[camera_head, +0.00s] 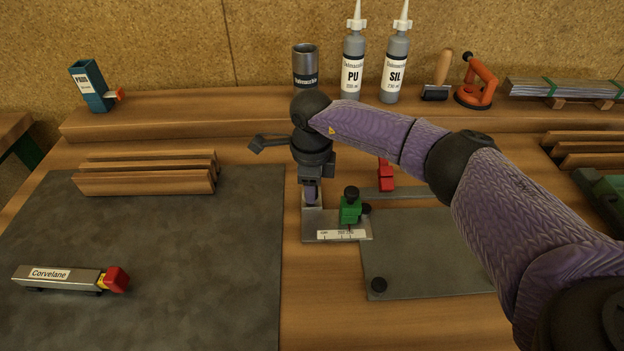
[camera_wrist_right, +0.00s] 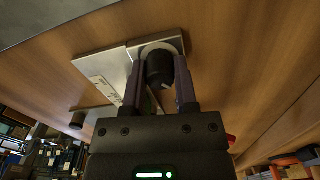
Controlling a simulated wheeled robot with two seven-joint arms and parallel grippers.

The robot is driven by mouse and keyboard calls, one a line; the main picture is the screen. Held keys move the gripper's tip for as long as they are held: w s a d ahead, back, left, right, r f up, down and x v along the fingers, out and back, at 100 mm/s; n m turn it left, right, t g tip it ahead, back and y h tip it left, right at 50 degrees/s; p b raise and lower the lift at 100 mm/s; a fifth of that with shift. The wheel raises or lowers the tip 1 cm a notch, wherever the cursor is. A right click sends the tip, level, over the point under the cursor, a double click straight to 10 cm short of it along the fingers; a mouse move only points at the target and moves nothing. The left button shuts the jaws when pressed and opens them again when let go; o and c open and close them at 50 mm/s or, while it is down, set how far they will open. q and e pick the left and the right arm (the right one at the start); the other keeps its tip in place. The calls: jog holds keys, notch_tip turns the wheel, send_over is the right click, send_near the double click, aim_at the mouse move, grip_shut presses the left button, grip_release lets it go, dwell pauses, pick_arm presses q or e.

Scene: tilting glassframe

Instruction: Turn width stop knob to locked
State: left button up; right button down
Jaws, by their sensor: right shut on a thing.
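My right gripper (camera_head: 311,196) points down at the left end of a metal fixture (camera_head: 312,226) on the bench. In the right wrist view, its two fingers (camera_wrist_right: 160,62) are shut on a black round knob (camera_wrist_right: 159,72) with a small pale mark. The knob stands on the light metal plate (camera_wrist_right: 104,66) inside a pale round collar. In the head view the knob is hidden by the gripper. A green block (camera_head: 350,211) with a black knob on top sits beside it, behind a white scale strip (camera_head: 341,234). My left gripper is not in view.
A grey plate (camera_head: 430,255) lies right of the fixture, with a red block (camera_head: 386,176) behind it. A dark mat (camera_head: 190,270) at left carries wooden strips (camera_head: 146,175) and a red-ended Corvelane bar (camera_head: 62,277). Bottles (camera_head: 353,65) stand on the rear shelf.

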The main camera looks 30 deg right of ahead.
jog(key=m+p, duration=0.1)
jog(key=m, duration=0.2)
jog(key=shift+r+m+p, duration=0.15)
jog(key=shift+m+p, duration=0.15)
jog(key=shift+p, duration=0.05)
jog(key=shift+m+p, duration=0.45)
jog(key=shift+m, duration=0.55)
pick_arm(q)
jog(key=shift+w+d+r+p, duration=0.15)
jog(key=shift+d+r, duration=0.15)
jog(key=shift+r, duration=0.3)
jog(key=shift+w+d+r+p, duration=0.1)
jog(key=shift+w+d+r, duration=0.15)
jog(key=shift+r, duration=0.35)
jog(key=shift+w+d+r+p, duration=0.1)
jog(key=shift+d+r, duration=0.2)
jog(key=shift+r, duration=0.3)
pick_arm(e)
jog(key=shift+m, duration=0.8)
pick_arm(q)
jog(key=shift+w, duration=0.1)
pick_arm(e)
jog(key=shift+c, duration=1.9)
grip_release()
